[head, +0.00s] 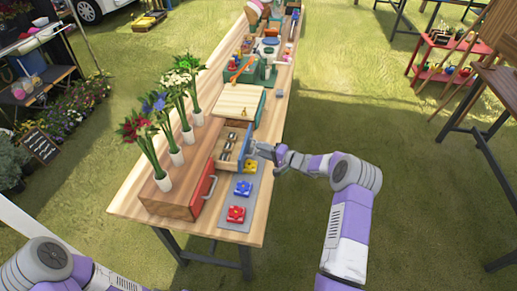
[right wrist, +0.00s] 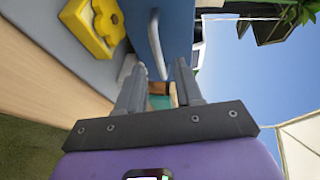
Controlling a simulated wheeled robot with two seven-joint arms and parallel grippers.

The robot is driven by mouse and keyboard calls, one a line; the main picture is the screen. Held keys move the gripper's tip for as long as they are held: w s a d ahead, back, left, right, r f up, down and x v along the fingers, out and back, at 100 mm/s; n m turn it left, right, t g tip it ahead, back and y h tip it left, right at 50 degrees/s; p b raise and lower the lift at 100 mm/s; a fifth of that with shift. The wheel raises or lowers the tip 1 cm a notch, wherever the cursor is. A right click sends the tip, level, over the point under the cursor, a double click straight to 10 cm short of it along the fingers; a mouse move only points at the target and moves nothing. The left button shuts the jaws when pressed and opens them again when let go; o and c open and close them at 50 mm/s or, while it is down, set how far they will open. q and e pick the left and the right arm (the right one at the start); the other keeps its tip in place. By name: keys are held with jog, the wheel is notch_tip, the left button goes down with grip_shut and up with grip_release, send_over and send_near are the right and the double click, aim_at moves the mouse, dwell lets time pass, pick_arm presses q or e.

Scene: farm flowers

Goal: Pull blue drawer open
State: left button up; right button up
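The fingers are apart, and I see no grip on the handle. In the head view my right gripper (head: 264,151) is close against the drawer front, and it hides the handle. My left gripper is out of view; only my left arm shows at the bottom left.
A red drawer front (head: 203,191) is beside the blue one. Several flower vases (head: 164,182) stand on the cabinet. Grass is open to the table's right.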

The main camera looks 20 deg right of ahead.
jog(key=v, duration=0.5)
jog(key=shift+p, duration=0.3)
